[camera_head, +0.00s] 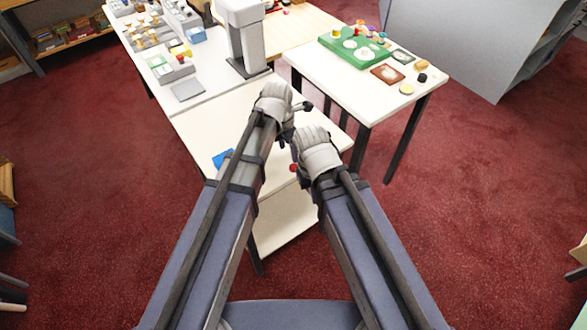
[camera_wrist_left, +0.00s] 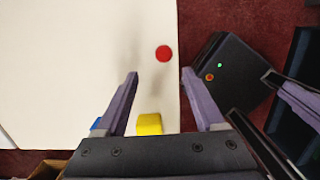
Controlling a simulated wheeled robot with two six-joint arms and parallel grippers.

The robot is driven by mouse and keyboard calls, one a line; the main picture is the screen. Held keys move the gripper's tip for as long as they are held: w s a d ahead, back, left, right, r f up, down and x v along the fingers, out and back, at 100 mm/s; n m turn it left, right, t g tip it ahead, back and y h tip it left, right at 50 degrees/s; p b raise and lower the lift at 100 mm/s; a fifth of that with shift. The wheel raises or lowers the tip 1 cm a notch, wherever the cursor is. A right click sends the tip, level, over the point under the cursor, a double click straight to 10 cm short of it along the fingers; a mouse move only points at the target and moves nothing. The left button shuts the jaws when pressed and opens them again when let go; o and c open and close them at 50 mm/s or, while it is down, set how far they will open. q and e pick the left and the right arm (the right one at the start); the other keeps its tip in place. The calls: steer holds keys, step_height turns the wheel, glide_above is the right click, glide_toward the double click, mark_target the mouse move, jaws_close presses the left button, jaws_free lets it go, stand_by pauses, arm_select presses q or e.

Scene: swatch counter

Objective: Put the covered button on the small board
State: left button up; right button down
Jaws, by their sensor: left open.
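My left gripper (camera_head: 297,119) is over the near white table; in the left wrist view (camera_wrist_left: 163,98) its two fingers are apart with nothing between their tips. In that view a flat red disc (camera_wrist_left: 163,53) lies on the white top, beyond the fingertips. A yellow block (camera_wrist_left: 149,124) shows near the finger bases. I cannot tell which piece is the covered button. On the right-hand table lie a small reddish-brown board (camera_head: 388,74) with a pale oval and a small dark board (camera_head: 403,56). My right gripper's jaws are hidden in the head view.
A green board (camera_head: 335,43) with white discs and several colourful pieces is at the back of the right-hand table. A yellow disc (camera_head: 406,90) and a black piece (camera_head: 422,77) lie near its edge. A grey machine (camera_head: 246,35) stands on the left-hand counter. A blue item (camera_head: 222,158) is left.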

mark_target(293, 166)
arm_select(q)
steer(key=shift+d+f+b, duration=0.15)
steer(key=shift+f+b, duration=1.15)
steer(key=shift+f, duration=0.05)
steer(key=f+b, duration=0.2)
steer(key=d+f+b, duration=0.1)
steer(key=f+b, duration=0.2)
steer(key=shift+w, duration=0.1)
jaws_close()
